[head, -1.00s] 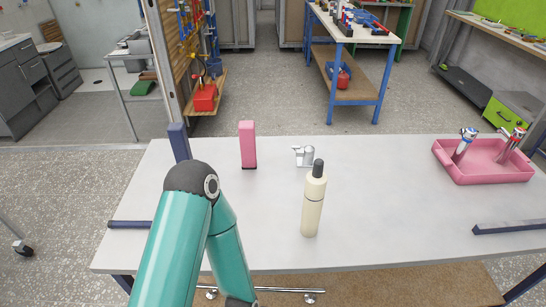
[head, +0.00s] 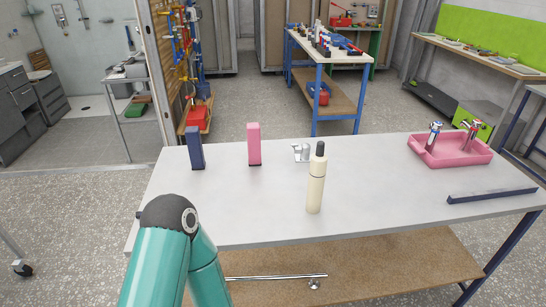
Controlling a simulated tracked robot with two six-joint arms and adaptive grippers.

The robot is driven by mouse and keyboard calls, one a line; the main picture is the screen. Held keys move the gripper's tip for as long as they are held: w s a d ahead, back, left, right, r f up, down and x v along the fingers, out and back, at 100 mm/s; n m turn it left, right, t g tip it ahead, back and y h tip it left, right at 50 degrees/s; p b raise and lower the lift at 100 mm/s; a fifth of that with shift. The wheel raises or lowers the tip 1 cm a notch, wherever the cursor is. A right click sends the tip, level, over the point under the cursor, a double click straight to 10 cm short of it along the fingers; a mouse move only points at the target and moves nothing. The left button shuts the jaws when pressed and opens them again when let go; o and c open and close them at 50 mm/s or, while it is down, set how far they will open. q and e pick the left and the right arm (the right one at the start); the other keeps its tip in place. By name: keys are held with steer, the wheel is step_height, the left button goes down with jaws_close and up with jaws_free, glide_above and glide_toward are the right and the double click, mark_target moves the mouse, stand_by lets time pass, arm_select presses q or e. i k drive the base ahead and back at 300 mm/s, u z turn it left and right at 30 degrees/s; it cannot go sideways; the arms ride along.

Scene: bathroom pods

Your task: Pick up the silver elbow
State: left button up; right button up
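The silver elbow (head: 301,152) is a small shiny metal fitting on the white table (head: 244,205), near its back edge. It sits just behind and left of a cream bottle (head: 316,186) with a dark cap, and right of a pink upright block (head: 254,145). The bottle stands close in front of its right side. Of my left arm, only teal links show at the lower left, in front of the table's front left; its gripper is out of view. My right gripper is not in view either.
A dark blue block (head: 195,148) stands at the back left. A pink tray (head: 449,150) holding taps sits at the back right. A dark bar (head: 491,196) lies at the right. A metal rail (head: 275,277) lies on the lower shelf. The table's middle is mostly clear.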

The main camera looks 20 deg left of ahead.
mark_target(304, 149)
steer(key=z, duration=0.15)
steer(key=i, duration=0.85)
steer(key=u, duration=0.2)
steer(key=k, duration=0.85)
steer(key=z, duration=0.2)
steer(key=i, duration=0.9)
steer(key=z, duration=0.3)
